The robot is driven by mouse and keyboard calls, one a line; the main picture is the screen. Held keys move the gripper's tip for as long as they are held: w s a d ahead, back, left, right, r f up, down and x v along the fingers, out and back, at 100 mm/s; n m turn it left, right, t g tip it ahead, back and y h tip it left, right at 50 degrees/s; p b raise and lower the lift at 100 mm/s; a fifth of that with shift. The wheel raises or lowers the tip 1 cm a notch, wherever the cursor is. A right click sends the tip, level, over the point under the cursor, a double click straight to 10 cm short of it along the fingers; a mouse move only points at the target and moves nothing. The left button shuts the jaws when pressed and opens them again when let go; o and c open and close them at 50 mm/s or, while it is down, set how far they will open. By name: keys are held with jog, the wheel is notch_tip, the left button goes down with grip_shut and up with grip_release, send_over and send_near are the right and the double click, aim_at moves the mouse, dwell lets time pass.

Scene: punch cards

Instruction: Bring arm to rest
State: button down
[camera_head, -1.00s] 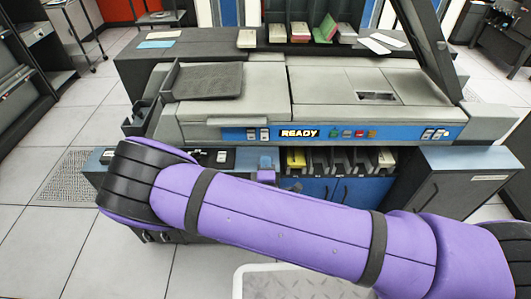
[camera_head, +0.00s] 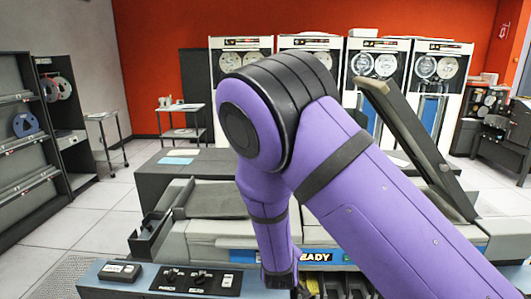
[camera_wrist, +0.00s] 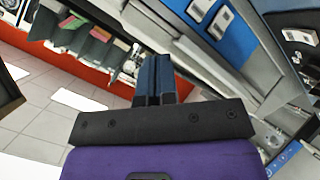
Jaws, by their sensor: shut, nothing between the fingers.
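My purple arm fills the middle and right of the head view, with its elbow raised in front of the machine and its forearm hanging down. In the wrist view my gripper (camera_wrist: 153,78) shows as two dark blue fingers pressed together, with nothing between them. In the head view the fingers cannot be made out; the forearm's dark lower end is in front of the machine's blue front panel. The card machine (camera_head: 205,235) is partly hidden behind my arm, and only the end of its READY sign shows.
A control panel with switches (camera_head: 198,281) lies at lower left, close to my forearm. The machine's dark raised lid (camera_head: 418,140) leans up at right. Tape cabinets (camera_head: 440,75) and a small cart (camera_head: 182,110) stand behind. Open floor (camera_head: 110,205) lies at left.

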jog(key=s+d+r+m+g+y, duration=0.2)
jog(key=s+d+r, duration=0.15)
jog(key=r, duration=0.55)
jog(key=s+d+r+m+g+y, duration=0.15)
jog(key=d+r, duration=0.25)
jog(key=r, duration=0.5)
jog(key=s+d+r+m+g+y, duration=0.1)
jog(key=s+d+r+m, duration=0.2)
jog(key=r, duration=0.5)
jog(key=s+d+r, duration=0.3)
jog(key=s+d, duration=0.1)
jog(key=s, duration=0.3)
jog(key=s+d+r+m+g+h, duration=0.1)
jog(key=s+d+r, duration=0.2)
jog(key=s+d, duration=0.2)
jog(key=s+d+r+h, duration=0.1)
jog(key=s+d+r, duration=0.3)
jog(key=s, duration=0.7)
jog(key=shift+s+d+m+g, duration=0.2)
jog(key=shift+d+m+g, duration=0.15)
jog(key=shift+d, duration=0.15)
jog(key=shift+w+h, duration=0.1)
jog(key=shift+h, duration=0.15)
